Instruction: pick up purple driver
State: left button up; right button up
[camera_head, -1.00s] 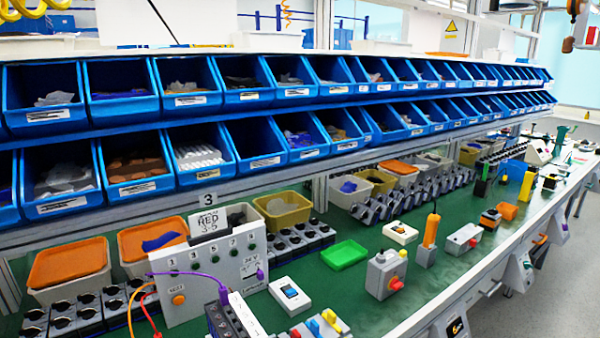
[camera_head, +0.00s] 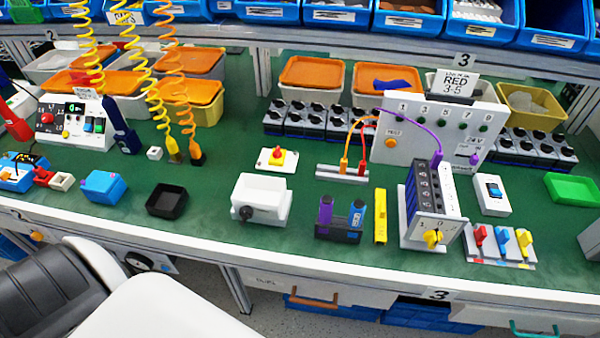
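A purple cylindrical handle (camera_head: 325,211), which looks like the purple driver, stands upright in a dark holder (camera_head: 338,237) on the green bench top. A blue handle (camera_head: 356,214) stands beside it on the right in the same holder. The lower parts of both are hidden by the holder. Neither of my grippers shows in the head view.
A yellow bar (camera_head: 380,216) stands just right of the holder. Further right is a grey switch unit with a yellow knob (camera_head: 432,238). A white box (camera_head: 261,200) is to the left. Green bench top (camera_head: 210,225) is clear between the black tray (camera_head: 167,200) and the white box.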

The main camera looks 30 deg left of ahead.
aim_at(326, 201)
jog(key=u, duration=0.7)
jog(key=j+z, duration=0.2)
jog(key=j, duration=0.35)
